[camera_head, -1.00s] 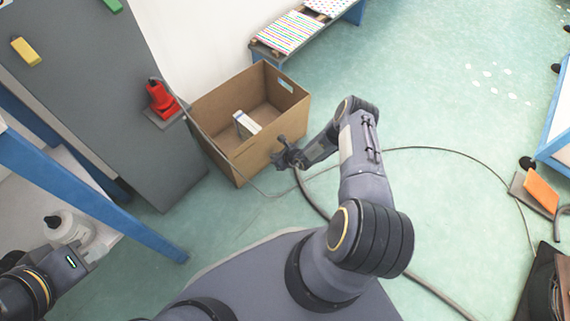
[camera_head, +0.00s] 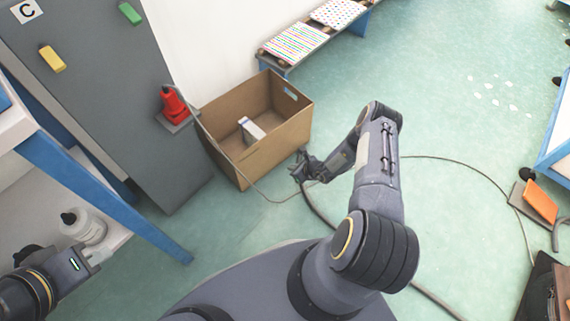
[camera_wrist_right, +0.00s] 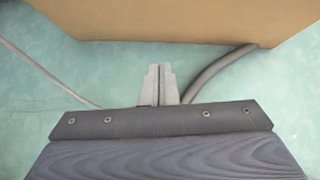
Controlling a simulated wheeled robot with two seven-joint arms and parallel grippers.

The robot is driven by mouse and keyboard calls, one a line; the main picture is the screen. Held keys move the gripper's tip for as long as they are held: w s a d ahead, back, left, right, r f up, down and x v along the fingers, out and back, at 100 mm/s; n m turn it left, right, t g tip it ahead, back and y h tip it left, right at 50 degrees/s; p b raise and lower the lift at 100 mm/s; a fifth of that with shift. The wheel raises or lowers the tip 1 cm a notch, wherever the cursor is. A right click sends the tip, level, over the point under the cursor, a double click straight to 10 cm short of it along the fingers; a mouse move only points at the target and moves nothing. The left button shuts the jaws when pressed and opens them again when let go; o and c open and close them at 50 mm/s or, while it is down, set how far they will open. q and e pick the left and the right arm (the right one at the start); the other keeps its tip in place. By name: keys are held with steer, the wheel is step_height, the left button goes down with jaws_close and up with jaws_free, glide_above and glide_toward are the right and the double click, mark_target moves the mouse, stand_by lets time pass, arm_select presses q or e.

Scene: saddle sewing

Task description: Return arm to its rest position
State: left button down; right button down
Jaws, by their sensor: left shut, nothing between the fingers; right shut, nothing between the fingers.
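My right arm reaches forward over the floor in the head view, its elbow raised. My right gripper (camera_head: 299,170) hangs just beside the front right corner of the cardboard box (camera_head: 262,158). In the right wrist view its two fingers (camera_wrist_right: 158,84) are together with nothing between them, and the box wall (camera_wrist_right: 150,20) is ahead. My left gripper (camera_head: 97,257) is at the lower left of the head view, shut, in front of a white bottle (camera_head: 88,230). The bottle is partly hidden.
A white carton (camera_head: 251,131) lies in the box. A grey cabinet (camera_head: 110,110) with a red device (camera_head: 173,105) stands left. A blue-legged table (camera_head: 100,200) is near my left arm. A hose (camera_head: 315,205) and thin cable cross the floor. Open floor (camera_head: 450,120) lies right.

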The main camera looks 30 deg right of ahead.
steer(key=p+v, duration=0.1)
steer(key=v, duration=0.3)
steer(key=shift+s+d+r, duration=0.1)
steer(key=shift+s+r, duration=0.1)
steer(key=shift+r, duration=0.05)
